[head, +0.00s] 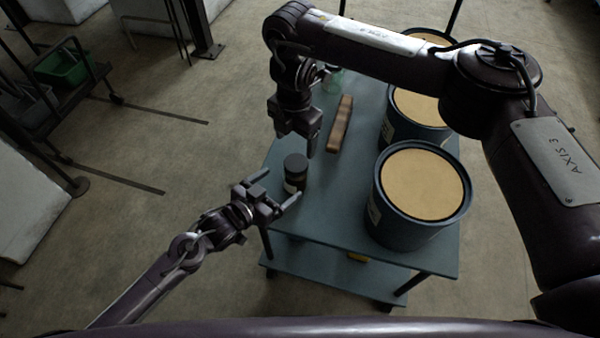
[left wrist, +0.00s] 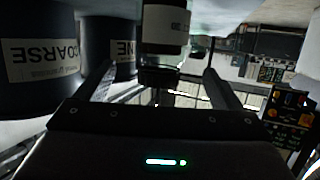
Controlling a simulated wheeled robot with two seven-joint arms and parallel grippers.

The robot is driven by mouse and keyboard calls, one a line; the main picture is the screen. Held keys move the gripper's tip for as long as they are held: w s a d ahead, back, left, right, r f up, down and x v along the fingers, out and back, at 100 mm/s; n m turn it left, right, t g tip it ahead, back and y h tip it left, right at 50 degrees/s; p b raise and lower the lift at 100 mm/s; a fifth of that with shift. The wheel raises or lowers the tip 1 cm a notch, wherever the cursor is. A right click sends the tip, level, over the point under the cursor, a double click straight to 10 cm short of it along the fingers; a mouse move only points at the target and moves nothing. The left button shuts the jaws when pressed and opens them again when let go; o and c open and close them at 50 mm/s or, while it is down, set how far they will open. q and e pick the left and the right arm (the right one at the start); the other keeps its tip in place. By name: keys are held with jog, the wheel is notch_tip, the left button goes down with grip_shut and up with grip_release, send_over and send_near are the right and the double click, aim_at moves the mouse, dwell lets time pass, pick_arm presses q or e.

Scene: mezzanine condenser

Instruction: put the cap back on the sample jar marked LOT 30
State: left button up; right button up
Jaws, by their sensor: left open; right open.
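My right gripper (head: 296,144) is open and empty, pointing down above the table just behind the jar. No separate cap is distinguishable.
On the table (head: 318,228), a large blue drum (head: 398,222) with a tan top stands right, another (head: 395,125) behind it. A brown elongated block (head: 340,125) lies behind the jar. A green object (head: 332,80) is partly hidden by my right arm. A cart (head: 62,90) stands left.

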aim_at(296, 172)
pick_arm(q)
jog(key=shift+x, duration=4.05)
pick_arm(e)
jog(key=shift+w+f, duration=0.1)
pick_arm(q)
jog(key=shift+a, duration=0.1)
grip_shut()
pick_arm(e)
jog(key=shift+f, duration=0.1)
jog(key=shift+f, duration=3.9)
jog(key=shift+c, duration=0.4)
jog(key=c, duration=0.9)
